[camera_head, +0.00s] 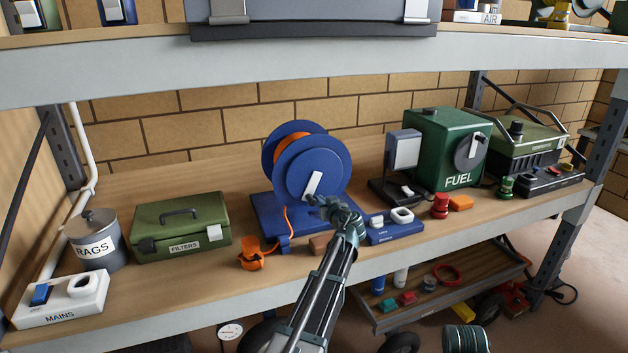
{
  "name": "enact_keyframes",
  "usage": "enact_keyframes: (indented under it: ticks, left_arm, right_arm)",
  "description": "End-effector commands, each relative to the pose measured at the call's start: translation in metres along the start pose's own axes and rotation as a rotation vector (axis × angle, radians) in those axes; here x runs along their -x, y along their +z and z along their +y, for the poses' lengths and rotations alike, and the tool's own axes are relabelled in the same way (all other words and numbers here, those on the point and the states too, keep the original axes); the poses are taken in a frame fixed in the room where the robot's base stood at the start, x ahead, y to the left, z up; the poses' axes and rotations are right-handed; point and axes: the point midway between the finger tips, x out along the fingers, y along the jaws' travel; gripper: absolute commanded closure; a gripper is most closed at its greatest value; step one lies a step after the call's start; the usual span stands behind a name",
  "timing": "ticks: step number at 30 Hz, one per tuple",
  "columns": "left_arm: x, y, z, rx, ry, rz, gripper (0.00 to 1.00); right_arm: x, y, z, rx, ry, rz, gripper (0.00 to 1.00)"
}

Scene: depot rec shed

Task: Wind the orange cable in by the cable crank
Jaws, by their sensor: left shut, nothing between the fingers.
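A blue cable reel (330,165) stands on a blue base (262,207) on the wooden shelf. Orange cable (290,137) shows wound between its discs. A strand runs down the front of the base towards an orange connector (251,259) on the shelf. The white cable crank (313,183) sits on the reel's front face, leaning slightly, with its lower end close to my gripper. My left gripper (318,203) is shut and empty at the crank's lower end; I cannot tell if it touches. It hides part of the reel's lower edge. My right gripper is not in view.
A green filters box (180,228) and a rags tin (93,240) stand left of the reel. A blue switch box (396,226), a grey panel on a stand (403,150) and a green fuel can (440,140) stand right.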

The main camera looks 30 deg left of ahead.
Motion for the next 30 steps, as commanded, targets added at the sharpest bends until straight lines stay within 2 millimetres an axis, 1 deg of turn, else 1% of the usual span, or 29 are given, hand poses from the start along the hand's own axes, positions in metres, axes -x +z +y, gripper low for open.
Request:
enact_keyframes:
  ticks: [8, 17, 20, 25, 30]
  left_arm:
    - [0.002, -0.003, -0.021, 0.001, -0.001, 0.0, 1.0]
    - [0.001, -0.003, -0.022, 0.0, 0.0, 0.0, 1.0]
    - [0.002, -0.006, -0.027, 0.0, -0.002, 0.0, 1.0]
    - [0.003, -0.012, -0.041, 0.0, -0.002, 0.0, 1.0]
    - [0.002, -0.012, -0.042, 0.0, 0.0, 0.0, 1.0]
  right_arm:
    - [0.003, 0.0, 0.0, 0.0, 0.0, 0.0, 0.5]
    - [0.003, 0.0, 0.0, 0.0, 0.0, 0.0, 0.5]
    - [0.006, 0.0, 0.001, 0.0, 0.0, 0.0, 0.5]
    - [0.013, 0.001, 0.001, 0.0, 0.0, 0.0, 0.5]
    - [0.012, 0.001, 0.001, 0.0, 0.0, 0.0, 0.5]
